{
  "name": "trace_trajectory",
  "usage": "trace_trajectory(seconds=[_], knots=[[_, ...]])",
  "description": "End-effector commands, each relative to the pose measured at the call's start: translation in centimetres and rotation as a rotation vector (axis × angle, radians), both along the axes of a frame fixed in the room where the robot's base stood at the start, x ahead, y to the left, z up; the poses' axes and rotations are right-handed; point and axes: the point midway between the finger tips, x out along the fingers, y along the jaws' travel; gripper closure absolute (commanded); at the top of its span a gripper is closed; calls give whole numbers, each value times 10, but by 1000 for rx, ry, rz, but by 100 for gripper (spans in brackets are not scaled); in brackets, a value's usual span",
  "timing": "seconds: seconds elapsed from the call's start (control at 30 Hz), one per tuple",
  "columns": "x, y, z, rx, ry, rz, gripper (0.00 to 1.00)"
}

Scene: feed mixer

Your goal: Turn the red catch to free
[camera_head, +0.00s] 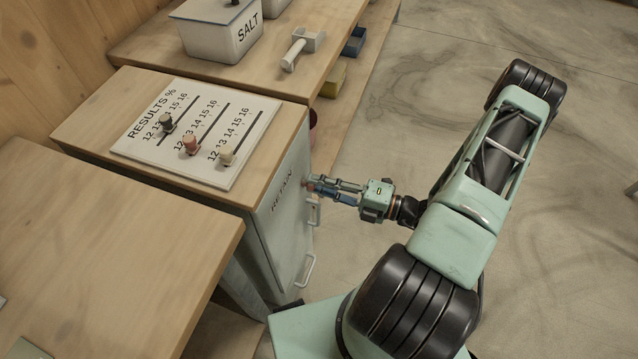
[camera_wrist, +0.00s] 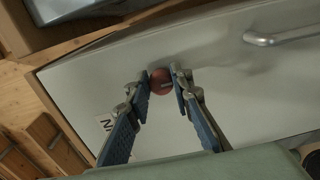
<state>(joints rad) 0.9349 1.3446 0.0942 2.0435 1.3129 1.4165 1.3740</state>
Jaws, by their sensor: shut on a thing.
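The red catch (camera_wrist: 160,80) is a round, dark red knob on the pale cabinet front (camera_wrist: 215,100). In the wrist view it sits between my two fingertips. My gripper (camera_head: 312,184) reaches the cabinet front from the right in the head view, beside the word RETAIN (camera_head: 283,189). My gripper in the wrist view (camera_wrist: 160,74) is shut on the red catch, one finger on each side. In the head view the catch is mostly hidden by the fingertips. A small dark mark shows on the knob's face; I cannot tell which setting it stands at.
A metal handle (camera_wrist: 285,36) is on the same front, and handles (camera_head: 308,271) show below my gripper in the head view. The RESULTS board (camera_head: 195,133) with slider knobs lies on the cabinet top. A SALT box (camera_head: 217,29) and a scoop (camera_head: 297,52) stand behind. Floor to the right is clear.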

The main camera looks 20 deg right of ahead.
Motion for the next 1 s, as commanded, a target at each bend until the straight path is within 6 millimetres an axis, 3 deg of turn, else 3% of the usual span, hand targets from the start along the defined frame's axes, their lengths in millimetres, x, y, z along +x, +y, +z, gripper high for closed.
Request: trace_trajectory(seconds=[0.2,0.57,1.0], knots=[[0,0,0,1,1,0,62],[-3,-5,0,-1,0,-3,62],[-53,-74,-1,-2,0,-4,62]])
